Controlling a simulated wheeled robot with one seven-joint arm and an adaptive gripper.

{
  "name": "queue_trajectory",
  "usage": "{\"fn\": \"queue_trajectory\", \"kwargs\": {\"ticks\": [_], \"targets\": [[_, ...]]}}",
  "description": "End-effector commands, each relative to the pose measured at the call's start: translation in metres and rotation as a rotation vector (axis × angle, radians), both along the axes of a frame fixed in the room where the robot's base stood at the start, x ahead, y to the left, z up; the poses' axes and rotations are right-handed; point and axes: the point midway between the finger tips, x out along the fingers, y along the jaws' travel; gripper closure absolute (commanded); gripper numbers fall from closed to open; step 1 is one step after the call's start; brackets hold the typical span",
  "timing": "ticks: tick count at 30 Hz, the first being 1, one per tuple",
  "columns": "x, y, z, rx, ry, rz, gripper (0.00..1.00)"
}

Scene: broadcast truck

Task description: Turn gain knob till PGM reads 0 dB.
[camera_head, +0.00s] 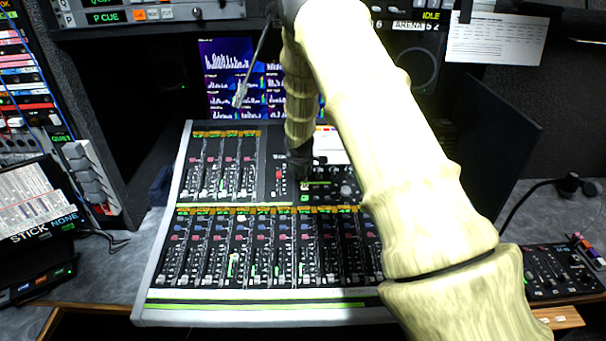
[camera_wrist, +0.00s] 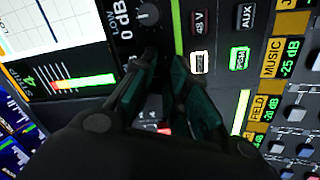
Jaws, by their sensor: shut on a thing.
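My gripper (camera_head: 300,168) reaches down onto the middle control section of the mixing console (camera_head: 168,250). In the wrist view, its two dark green fingers (camera_wrist: 163,62) are close together against the panel, shut on what looks like the gain knob. The knob itself is hidden between the fingers. A lit green PGM button (camera_wrist: 239,60) sits just right of the fingers. A screen with a red, yellow and green level bar (camera_wrist: 82,81) lies to the left. I cannot read a PGM dB value. A label reading LOW 0 dB (camera_wrist: 122,15) stands beside another small knob (camera_wrist: 148,14).
In the wrist view, the strip labels MUSIC -25 dB (camera_wrist: 289,48) and FIELD -20 dB (camera_wrist: 262,108) are at the right. Faders (camera_head: 232,265) and other knobs crowd the panel. Monitors (camera_head: 228,75) stand behind the console, with a small control box (camera_head: 560,272) at the right.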

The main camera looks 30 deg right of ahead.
Motion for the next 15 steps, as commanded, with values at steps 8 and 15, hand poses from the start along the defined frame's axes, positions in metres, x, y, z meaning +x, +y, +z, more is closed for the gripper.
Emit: {"fn": "queue_trajectory", "kwargs": {"ticks": [8, 15], "targets": [[-0.0027, 0.0002, -0.0037, 0.001, 0.006, -0.001, 1.0], [-0.0022, 0.0003, -0.003, 0.001, 0.005, -0.001, 0.61]]}}
